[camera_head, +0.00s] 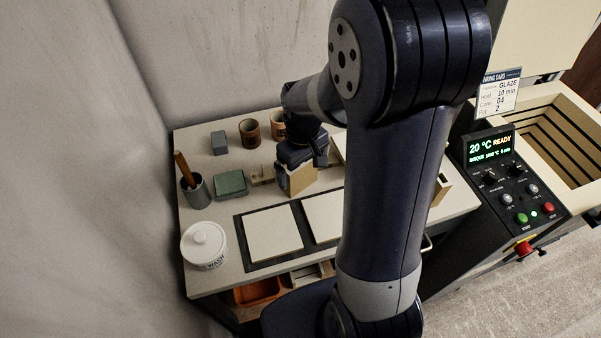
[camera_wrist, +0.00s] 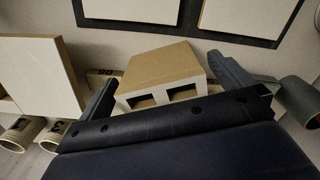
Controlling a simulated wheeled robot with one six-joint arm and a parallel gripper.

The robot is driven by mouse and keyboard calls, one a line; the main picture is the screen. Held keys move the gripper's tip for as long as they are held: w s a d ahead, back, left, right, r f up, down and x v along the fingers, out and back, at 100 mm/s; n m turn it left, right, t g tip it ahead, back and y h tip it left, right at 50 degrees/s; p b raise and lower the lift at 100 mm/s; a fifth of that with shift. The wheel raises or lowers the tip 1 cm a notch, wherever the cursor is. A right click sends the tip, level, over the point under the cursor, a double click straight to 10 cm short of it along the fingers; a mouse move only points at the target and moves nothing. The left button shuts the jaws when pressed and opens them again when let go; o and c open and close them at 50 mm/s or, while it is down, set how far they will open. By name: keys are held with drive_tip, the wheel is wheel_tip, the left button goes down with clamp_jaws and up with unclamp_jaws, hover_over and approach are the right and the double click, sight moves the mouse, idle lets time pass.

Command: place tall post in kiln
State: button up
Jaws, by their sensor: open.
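A tan block-shaped post (camera_head: 302,178) stands on the worktable below my gripper (camera_head: 301,155). In the wrist view this post (camera_wrist: 160,70) shows a tan side and a pale end with two hollow openings. My gripper (camera_wrist: 162,85) is open, with one finger on each side of the post and a visible gap at the right finger. Whether the left finger touches it is unclear. The kiln (camera_head: 545,125) is at the right, open at the top, with a stepped pale wall inside. Its panel reads 20 °C READY.
Two pale shelves (camera_head: 272,233) lie on a dark mat in front. A cream block (camera_wrist: 45,75) stands close on the left in the wrist view. Brown cups (camera_head: 249,132), a grey block (camera_head: 219,142), a green block (camera_head: 230,184), a brush pot (camera_head: 196,192) and a white jar (camera_head: 204,246) surround them.

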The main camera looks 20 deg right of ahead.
sight(302, 174)
drive_tip(key=shift+w+f, duration=0.2)
drive_tip(key=shift+f, duration=1.55)
drive_tip(key=shift+c, duration=0.4)
drive_tip(key=shift+r, duration=0.1)
drive_tip(key=c, duration=1.1)
